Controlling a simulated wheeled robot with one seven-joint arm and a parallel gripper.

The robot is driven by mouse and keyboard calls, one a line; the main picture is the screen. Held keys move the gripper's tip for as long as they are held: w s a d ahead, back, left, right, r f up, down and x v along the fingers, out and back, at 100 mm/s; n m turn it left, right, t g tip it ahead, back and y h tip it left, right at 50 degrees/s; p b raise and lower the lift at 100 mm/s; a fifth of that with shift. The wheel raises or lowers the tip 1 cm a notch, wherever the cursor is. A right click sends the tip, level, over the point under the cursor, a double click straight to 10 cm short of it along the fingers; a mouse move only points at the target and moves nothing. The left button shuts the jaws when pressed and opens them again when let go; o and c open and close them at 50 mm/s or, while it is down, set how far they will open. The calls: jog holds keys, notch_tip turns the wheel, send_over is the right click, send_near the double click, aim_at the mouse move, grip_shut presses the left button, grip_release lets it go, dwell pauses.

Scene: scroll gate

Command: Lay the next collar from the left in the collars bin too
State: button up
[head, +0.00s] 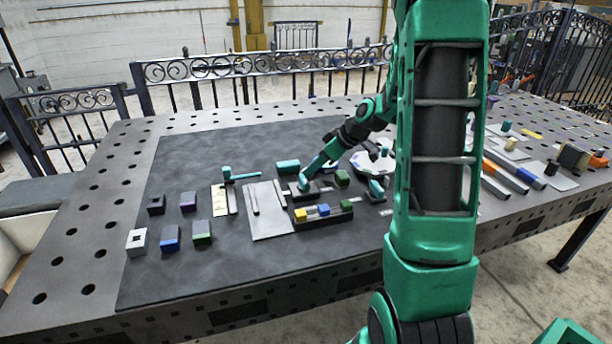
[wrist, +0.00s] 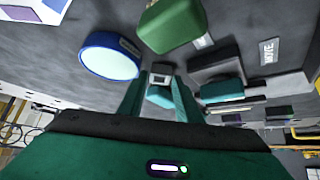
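Small square blocks stand on the dark mat at the left in the head view: black (head: 156,205), purple (head: 188,202), white with a dark hole (head: 136,242), blue (head: 170,238) and green (head: 202,232). I cannot tell for sure which are the collars. A dark tray (head: 322,222) holds yellow, blue and green blocks; no bin label is readable. My gripper (head: 304,186) is low over the mat behind this tray. In the wrist view its fingers (wrist: 160,90) stand apart, with a small grey-and-teal piece showing between them, without clear contact.
A grey plate (head: 268,222) lies left of the tray. A teal block (head: 288,166) and a teal-headed tool (head: 238,176) lie behind. A green block (wrist: 172,25) and a blue-rimmed round piece (wrist: 110,56) are close to my gripper. The mat's front left is clear.

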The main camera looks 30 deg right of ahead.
jog(key=shift+w+a+f, duration=0.15)
jog(key=shift+w+f, duration=0.15)
jog(key=shift+f, duration=0.15)
jog(key=c, duration=0.7)
grip_shut()
jog(key=shift+r, duration=0.15)
